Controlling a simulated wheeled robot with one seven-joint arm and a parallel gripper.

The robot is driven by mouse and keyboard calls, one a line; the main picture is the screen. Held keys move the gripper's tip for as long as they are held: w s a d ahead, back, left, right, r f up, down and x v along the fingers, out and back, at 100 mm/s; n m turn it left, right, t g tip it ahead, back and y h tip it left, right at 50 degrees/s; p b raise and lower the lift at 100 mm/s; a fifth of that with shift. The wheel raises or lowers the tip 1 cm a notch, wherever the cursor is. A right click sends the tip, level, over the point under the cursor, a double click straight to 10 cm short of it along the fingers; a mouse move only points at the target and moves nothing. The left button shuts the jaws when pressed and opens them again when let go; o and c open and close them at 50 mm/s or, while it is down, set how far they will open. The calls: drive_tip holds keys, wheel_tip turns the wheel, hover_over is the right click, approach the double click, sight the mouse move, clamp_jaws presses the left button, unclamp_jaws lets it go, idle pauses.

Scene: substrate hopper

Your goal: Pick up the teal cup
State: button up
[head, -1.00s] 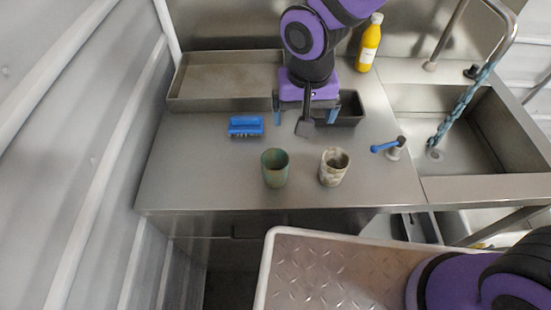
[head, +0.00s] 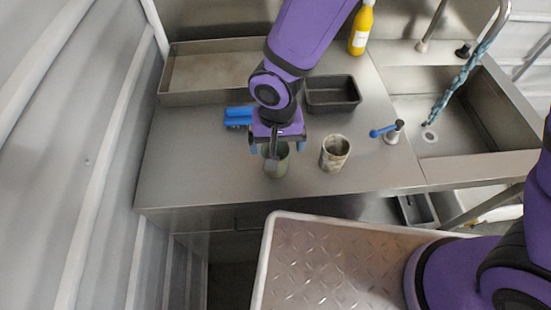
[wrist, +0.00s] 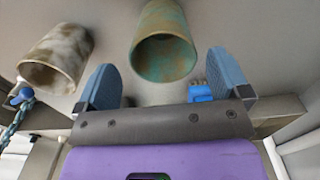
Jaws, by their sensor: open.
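The teal cup (head: 281,168) stands upright on the steel counter near its front edge, partly hidden behind my gripper in the head view. It has a mottled teal and brown surface, and its open mouth shows in the wrist view (wrist: 163,58). My gripper (head: 275,148) is open and empty, above the cup and apart from it in the wrist view. The blue fingertips (wrist: 165,82) are spread wide, with the cup lying beyond the gap between them.
A blotchy whitish cup (head: 335,153) stands just right of the teal cup. A blue brush (head: 237,115) lies behind to the left. A dark bin (head: 333,94), a shallow tray (head: 210,72), a blue-handled tap (head: 387,131) and a sink (head: 450,110) surround the counter. The front left counter is clear.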

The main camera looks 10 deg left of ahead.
sight(283, 149)
drive_tip(key=shift+s+a+f, duration=0.15)
drive_tip(key=shift+f, duration=2.1)
drive_tip(key=shift+c, duration=0.3)
drive_tip(key=c, duration=0.9)
